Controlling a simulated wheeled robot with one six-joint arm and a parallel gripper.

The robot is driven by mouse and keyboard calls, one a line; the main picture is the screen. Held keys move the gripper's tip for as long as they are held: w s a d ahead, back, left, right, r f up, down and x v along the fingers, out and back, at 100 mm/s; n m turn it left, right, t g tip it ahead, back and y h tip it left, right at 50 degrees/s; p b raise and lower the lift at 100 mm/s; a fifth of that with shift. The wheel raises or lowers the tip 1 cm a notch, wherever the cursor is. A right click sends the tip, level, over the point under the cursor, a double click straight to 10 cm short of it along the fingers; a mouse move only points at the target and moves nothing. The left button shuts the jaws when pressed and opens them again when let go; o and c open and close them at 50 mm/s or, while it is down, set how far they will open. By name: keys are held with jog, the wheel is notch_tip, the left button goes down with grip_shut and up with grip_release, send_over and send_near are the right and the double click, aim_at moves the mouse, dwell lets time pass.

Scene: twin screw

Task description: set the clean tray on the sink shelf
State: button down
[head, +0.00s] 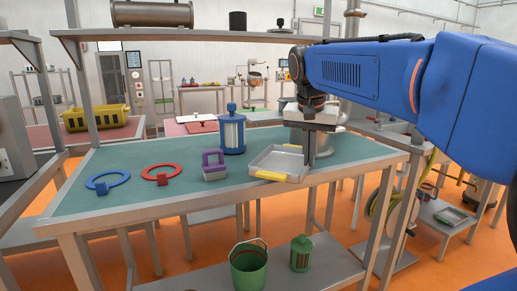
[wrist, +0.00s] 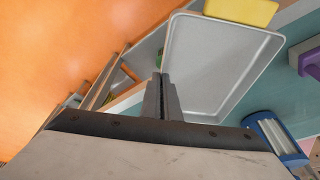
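A shallow pale grey tray (head: 277,161) with a yellow grip on its front side is at the right front of the green-topped table. The tray (wrist: 222,62) also fills the upper middle of the wrist view, and it looks empty. My gripper (head: 310,163) points down at the tray's right side. In the wrist view my gripper's fingers (wrist: 159,80) are close together at the tray's rim and appear shut on it. Whether the tray rests on the table or is slightly lifted is hard to tell. I cannot pick out the sink shelf with certainty.
On the table (head: 130,200) stand a blue-capped canister (head: 232,135), a purple-handled block (head: 213,165), a red ring (head: 161,174) and a blue ring (head: 107,182). A rack (head: 450,216) stands right.

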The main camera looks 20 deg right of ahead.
aim_at(281, 149)
jog(key=w, duration=1.6)
jog(key=shift+w, duration=0.2)
jog(key=shift+w+f, duration=0.1)
jog(key=shift+f, duration=1.65)
jog(key=shift+f, duration=0.1)
jog(key=c, duration=2.3)
grip_release()
jog(key=shift+o, duration=1.4)
jog(key=v, duration=1.2)
